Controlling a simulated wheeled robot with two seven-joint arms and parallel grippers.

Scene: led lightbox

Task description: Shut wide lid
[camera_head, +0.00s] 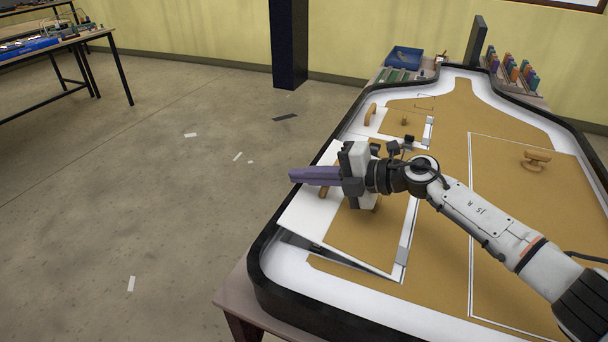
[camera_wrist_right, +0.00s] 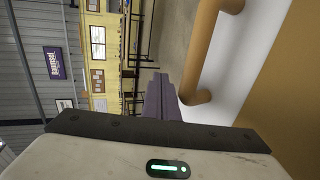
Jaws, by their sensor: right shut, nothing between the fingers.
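The wide lid (camera_head: 345,232) is a brown panel with a white edge, hinged on its right side. It stands slightly open: its left side is raised, and a dark gap shows under its front edge. Its tan handle (camera_head: 324,191) is partly hidden behind my right gripper; in the right wrist view the handle (camera_wrist_right: 205,50) is close beside the fingers. My right gripper (camera_head: 294,175) is shut and empty, its purple fingers pointing left above the lid's left part. Its fingertips show in the right wrist view (camera_wrist_right: 157,80). I cannot tell whether it touches the lid. My left gripper is not in view.
The black-rimmed board (camera_head: 262,283) surrounds the lid. A blue bin (camera_head: 404,57) and coloured blocks (camera_head: 513,70) are at the back. Floor at left is open.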

